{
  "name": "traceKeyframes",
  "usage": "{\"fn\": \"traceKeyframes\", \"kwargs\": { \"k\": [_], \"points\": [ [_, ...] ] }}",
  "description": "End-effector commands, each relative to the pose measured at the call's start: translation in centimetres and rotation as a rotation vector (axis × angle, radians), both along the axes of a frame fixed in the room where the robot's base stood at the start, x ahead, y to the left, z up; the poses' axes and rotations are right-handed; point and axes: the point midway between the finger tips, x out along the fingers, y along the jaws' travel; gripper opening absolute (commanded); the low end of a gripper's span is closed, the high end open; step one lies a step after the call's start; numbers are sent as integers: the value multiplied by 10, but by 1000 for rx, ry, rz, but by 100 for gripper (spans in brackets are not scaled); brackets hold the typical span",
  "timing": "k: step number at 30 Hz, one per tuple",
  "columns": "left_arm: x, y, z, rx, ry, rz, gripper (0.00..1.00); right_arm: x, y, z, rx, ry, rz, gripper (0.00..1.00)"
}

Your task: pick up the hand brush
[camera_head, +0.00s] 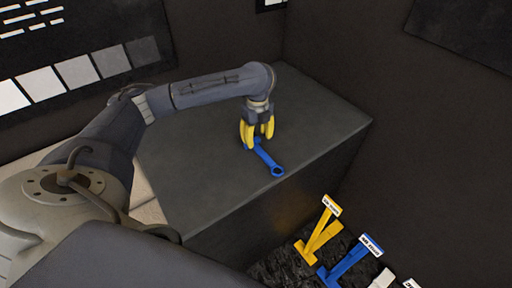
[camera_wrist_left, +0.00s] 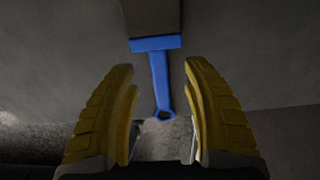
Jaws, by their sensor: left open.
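The hand brush lies on the dark grey table, with its blue handle (camera_head: 265,157) ending in a ring toward the front right. In the left wrist view, the blue handle (camera_wrist_left: 157,78) runs up to a wide blue crossbar, with a dark grey part beyond it. My left gripper (camera_head: 258,139) points down at the brush, its yellow fingers apart, and it hides the far end of the brush in the head view. In the left wrist view, the handle shows between the open fingers (camera_wrist_left: 159,66), with a gap on each side. My right gripper is not in view.
The dark table top (camera_head: 200,165) is otherwise clear. Below its front right side, a yellow tool (camera_head: 318,237), a blue tool (camera_head: 345,264) and paler items stand on a dark rough surface. Dark walls rise behind and at right.

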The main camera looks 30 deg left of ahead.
Motion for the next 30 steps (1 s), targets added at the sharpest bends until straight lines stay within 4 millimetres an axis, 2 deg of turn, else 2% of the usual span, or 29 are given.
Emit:
{"fn": "traceKeyframes", "kwargs": {
  "k": [13,18,27,30],
  "points": [
    [-3,0,-42,-2,3,0,49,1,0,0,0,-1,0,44],
    [-3,1,-49,-1,2,-1,49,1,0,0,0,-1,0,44],
    [-3,1,-50,-1,0,-1,50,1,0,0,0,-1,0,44],
    [-3,1,-50,-1,0,-1,38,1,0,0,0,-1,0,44]
  ]
}}
